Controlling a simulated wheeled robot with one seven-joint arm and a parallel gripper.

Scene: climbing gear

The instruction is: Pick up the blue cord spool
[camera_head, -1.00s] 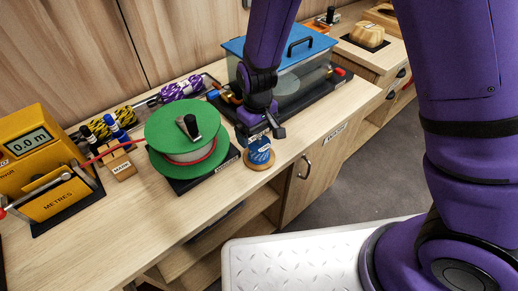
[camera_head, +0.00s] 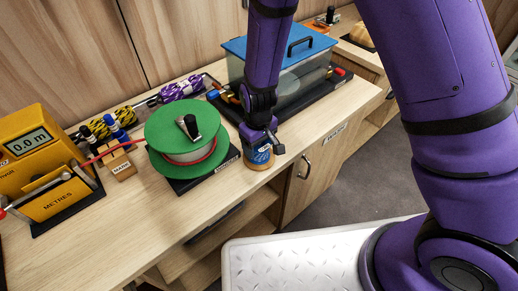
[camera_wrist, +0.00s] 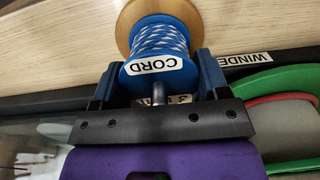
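The blue cord spool (camera_head: 257,158) stands on the bench near its front edge, to the right of the green drum. In the wrist view the spool (camera_wrist: 160,45) shows blue-and-white cord, a tan wooden flange and a white CORD label. My gripper (camera_head: 262,141) is directly above and around the spool's top. In the wrist view my gripper (camera_wrist: 158,75) has one dark blue finger on each side of the spool. The fingers look open, with only narrow gaps to it; contact is not clear. The spool's far side is hidden.
The green drum winder (camera_head: 185,135) stands close on the left. A clear bin with a blue lid (camera_head: 285,45) is behind on the right. A yellow metre counter (camera_head: 40,160) is far left. The bench's front edge is just in front of the spool.

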